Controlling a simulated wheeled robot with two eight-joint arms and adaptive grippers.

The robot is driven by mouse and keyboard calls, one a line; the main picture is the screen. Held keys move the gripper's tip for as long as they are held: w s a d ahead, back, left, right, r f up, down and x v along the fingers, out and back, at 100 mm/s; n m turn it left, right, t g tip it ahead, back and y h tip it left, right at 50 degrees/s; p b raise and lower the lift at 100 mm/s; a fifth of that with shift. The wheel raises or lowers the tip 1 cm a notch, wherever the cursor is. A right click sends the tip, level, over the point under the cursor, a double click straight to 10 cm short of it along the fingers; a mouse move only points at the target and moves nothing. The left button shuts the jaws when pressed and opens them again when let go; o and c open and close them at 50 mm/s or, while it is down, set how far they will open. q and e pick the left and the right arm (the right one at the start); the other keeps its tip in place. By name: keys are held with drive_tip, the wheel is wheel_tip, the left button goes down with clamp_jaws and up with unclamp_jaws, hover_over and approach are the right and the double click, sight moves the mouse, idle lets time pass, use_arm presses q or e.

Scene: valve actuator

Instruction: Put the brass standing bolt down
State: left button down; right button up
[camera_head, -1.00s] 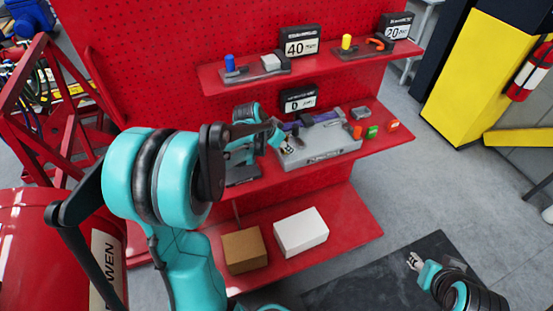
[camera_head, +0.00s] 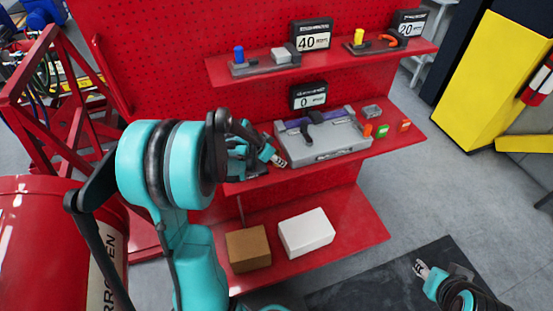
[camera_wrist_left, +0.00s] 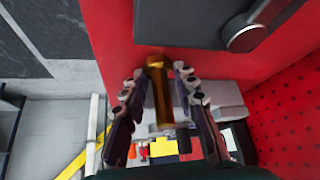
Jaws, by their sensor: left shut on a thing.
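The brass bolt (camera_wrist_left: 158,92) shows in the left wrist view as a gold rod between the two fingers of my left gripper (camera_wrist_left: 158,100). The gripper is shut on it, with its far end beyond the fingertips. In the head view my left gripper (camera_head: 281,161) is above the red middle shelf (camera_head: 345,166), at the left front of the grey actuator unit (camera_head: 325,150). The bolt cannot be made out there; whether it touches the shelf cannot be told. My right gripper (camera_head: 421,268) is low at the right, away from the shelves, its fingers appearing slightly apart.
The grey unit carries dark handles (camera_head: 306,136). The upper shelf (camera_head: 300,78) holds blue (camera_head: 239,54) and yellow (camera_head: 358,37) pegs. Brown (camera_head: 248,250) and white (camera_head: 306,233) boxes occupy the bottom shelf.

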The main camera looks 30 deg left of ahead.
use_arm(q)
drive_tip(key=c, duration=1.2)
unclamp_jaws()
drive_tip(key=shift+f, duration=0.15)
drive_tip(key=shift+r, duration=0.2)
drive_tip(key=p+v, duration=0.4)
drive_tip(key=v, duration=0.7)
drive_tip(key=s+d+r+n, duration=0.1)
drive_tip(key=s+d, duration=0.3)
drive_tip(key=d, duration=0.1)
drive_tip(key=s+d+r+n+y, duration=0.1)
drive_tip(key=s+d+r, duration=0.1)
drive_tip(key=s+d, duration=0.2)
drive_tip(key=s+d+r+n+t+y, duration=0.1)
drive_tip(key=s+d, duration=0.4)
drive_tip(key=d, duration=0.3)
drive_tip(key=shift+s+d+r+n, duration=0.1)
drive_tip(key=shift+d+r+n, duration=0.05)
drive_tip(key=shift+r+n, duration=0.2)
